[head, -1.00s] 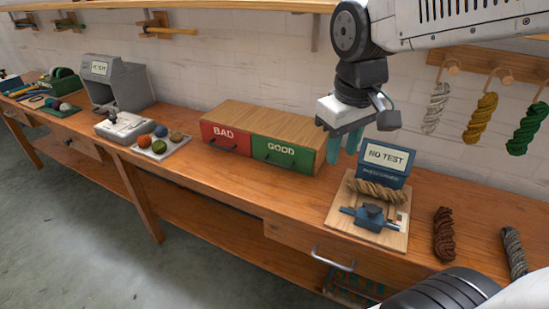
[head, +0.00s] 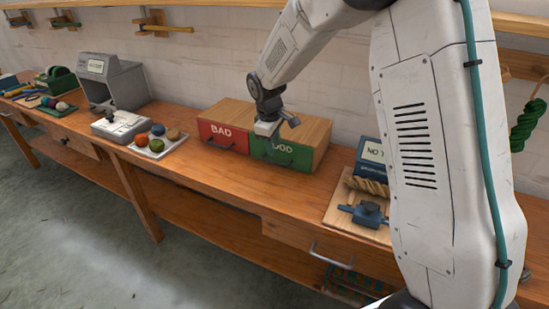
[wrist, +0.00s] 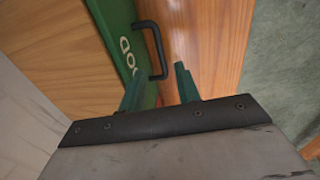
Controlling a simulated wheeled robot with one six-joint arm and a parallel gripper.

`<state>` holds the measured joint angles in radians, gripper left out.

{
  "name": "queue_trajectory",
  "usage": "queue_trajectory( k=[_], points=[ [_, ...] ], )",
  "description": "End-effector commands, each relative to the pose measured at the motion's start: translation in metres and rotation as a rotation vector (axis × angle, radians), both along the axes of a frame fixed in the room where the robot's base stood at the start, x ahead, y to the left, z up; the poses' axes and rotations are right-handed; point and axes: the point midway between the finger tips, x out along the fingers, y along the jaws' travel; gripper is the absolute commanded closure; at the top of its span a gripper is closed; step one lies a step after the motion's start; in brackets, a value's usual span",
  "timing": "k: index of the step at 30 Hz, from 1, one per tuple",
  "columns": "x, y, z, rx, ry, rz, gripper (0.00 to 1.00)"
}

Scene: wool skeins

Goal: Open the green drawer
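The green drawer (head: 294,156), marked GOOD, is the right one of two drawers in a wooden box; its front looks flush, so it is shut. Its black bar handle (wrist: 153,40) is clear in the wrist view, standing off the green front (wrist: 117,35). My gripper (wrist: 158,78) is open, its two teal fingers apart. The near end of the handle appears between the fingertips in the wrist view; I cannot tell whether they touch it. In the head view my gripper (head: 270,140) is at the green front and hides part of it.
The red BAD drawer (head: 222,138) sits left of the green one. A tray of coloured balls (head: 158,146) lies farther left. The NO TEST stand (head: 352,205) is to the right, partly behind my arm. The bench top (head: 255,185) in front of the box is bare.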

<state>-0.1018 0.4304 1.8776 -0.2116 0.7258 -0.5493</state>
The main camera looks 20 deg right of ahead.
Motion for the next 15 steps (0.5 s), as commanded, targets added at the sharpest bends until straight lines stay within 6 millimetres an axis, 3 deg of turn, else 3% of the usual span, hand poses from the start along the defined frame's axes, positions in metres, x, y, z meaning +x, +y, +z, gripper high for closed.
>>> queue_trajectory(
  k=[9,15],
  points=[
    [0.005,-0.007,-0.05,0.0,0.004,-0.003,0.67],
    [0.008,-0.009,-0.064,0.0,0.001,-0.003,0.67]
  ],
)
